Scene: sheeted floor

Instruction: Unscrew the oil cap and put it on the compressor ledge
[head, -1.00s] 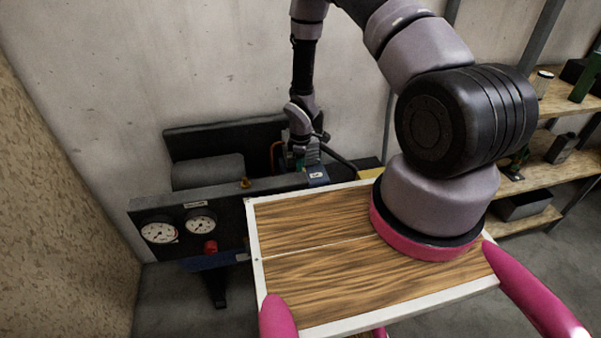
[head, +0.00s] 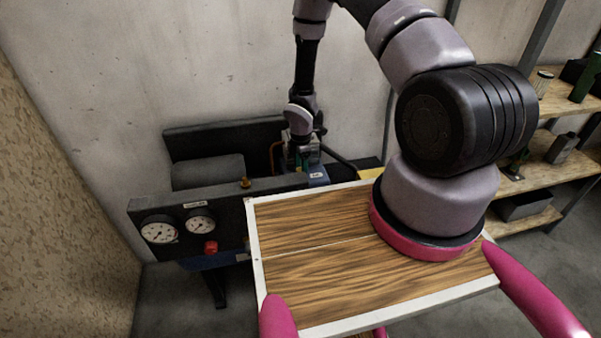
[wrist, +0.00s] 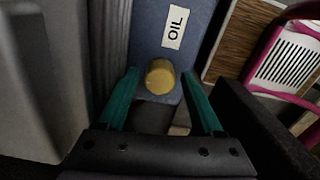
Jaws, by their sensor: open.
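In the wrist view, a round yellow oil cap (wrist: 160,76) sits on a blue surface (wrist: 146,45), just below a white label reading OIL (wrist: 175,28). My gripper (wrist: 163,80) is open, with one green finger on each side of the cap; I cannot tell whether either touches it. In the head view my gripper (head: 302,162) points down over the back of the compressor (head: 222,215), and the cap is hidden there. I cannot tell which surface of the compressor is the ledge.
The compressor's front panel has two gauges (head: 159,230), a red knob (head: 210,247) and a small brass fitting (head: 245,183) on top. The concrete wall (head: 210,70) is close behind. A wooden shelf unit (head: 560,105) stands at the right.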

